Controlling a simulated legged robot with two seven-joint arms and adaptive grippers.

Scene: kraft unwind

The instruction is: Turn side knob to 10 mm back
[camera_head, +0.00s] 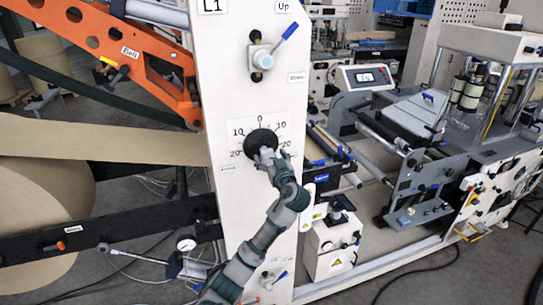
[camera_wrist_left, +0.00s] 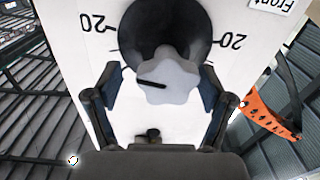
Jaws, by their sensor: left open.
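The side knob is a light grey lobed handle (camera_wrist_left: 180,88) on a round black base (camera_wrist_left: 165,20), with a short black line on its left part in the left wrist view. In the head view the black base (camera_head: 259,137) sits on the white panel under a scale marked 10, 0, 10, with 20 at each side. My left gripper (camera_wrist_left: 159,76) is open, with one finger on each side of the grey handle and gaps visible. In the head view my left gripper (camera_head: 267,157) covers most of the handle, so its setting cannot be read there. My right gripper is not in view.
Above the scale is a blue-handled lever (camera_head: 262,56) between Up and Down labels. An orange arm (camera_head: 140,55) and a brown paper web (camera_head: 110,145) lie left of the panel. A small white box unit (camera_head: 330,245) stands right of it. A gauge (camera_head: 186,244) is at lower left.

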